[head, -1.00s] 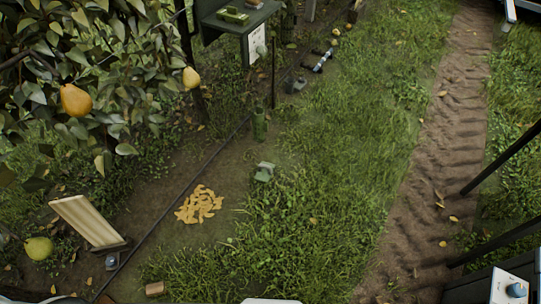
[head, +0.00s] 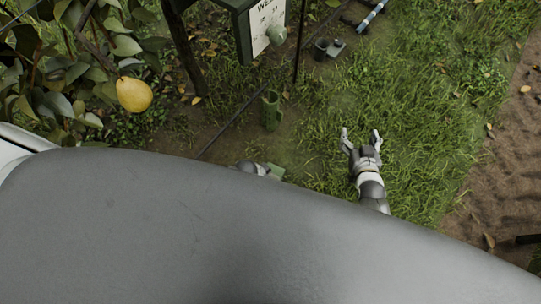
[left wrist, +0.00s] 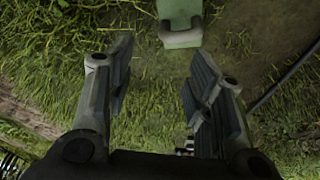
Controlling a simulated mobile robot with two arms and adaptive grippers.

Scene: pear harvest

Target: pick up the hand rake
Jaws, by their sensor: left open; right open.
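I cannot make out a hand rake for sure in either view. A green block-like thing with a grey rounded part (left wrist: 182,28) lies on the ground ahead of my left gripper (left wrist: 163,65), which is open and empty in the left wrist view. In the head view the green thing (head: 276,172) shows only in part, beside a bit of my left gripper (head: 248,167); my own grey arm hides the rest. My right gripper (head: 361,137) is open and empty over the grass. A blue and white rod-like thing (head: 371,17) lies at the top right; I cannot tell what it is.
A green cylindrical container (head: 271,110) stands by the dark hose (head: 229,129). A dark cup (head: 321,49) and a sign stand (head: 264,28) are farther back. A pear (head: 134,94) hangs at left. A dirt track (head: 506,150) runs at right.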

